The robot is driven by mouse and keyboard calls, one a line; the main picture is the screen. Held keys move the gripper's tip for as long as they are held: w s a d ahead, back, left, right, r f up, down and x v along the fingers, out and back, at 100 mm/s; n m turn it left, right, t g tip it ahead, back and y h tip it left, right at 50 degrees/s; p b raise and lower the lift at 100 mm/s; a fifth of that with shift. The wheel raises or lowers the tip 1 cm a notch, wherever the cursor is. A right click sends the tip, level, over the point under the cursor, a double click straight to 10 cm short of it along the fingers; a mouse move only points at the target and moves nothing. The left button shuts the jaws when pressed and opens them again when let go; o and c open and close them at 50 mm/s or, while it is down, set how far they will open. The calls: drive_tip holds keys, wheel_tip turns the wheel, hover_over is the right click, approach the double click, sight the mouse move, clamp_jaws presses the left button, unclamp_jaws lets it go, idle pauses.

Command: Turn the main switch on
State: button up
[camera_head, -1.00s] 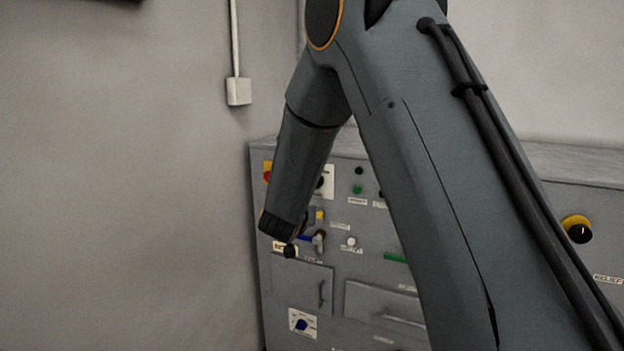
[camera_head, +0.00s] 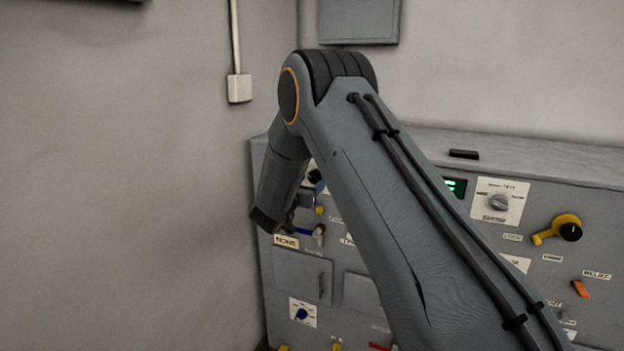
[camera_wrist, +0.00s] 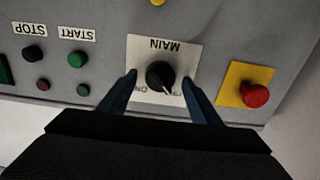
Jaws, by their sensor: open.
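The main switch (camera_wrist: 160,76) is a black rotary knob on a white plate (camera_wrist: 146,51) marked MAIN, upside down in the wrist view. A pale mark on the knob points to the lower right, toward a small label that looks like OFF. My gripper (camera_wrist: 159,80) is open. One finger is on each side of the knob, with a gap showing on both sides. I cannot tell how near the fingertips are to the panel. In the head view my arm covers most of the gripper and the switch plate.
A red button on a yellow plate (camera_wrist: 240,86) lies right of the switch in the wrist view. A green START button (camera_wrist: 77,59) and a dark STOP button (camera_wrist: 32,53) lie left. The head view shows a yellow-handled valve (camera_head: 560,229) and the side wall (camera_head: 130,180) close by.

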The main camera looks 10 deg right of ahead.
drive_tip(key=shift+w+d, duration=0.15)
drive_tip(key=shift+w, duration=0.1)
drive_tip(key=c, duration=1.1)
drive_tip(key=shift+o, duration=0.2)
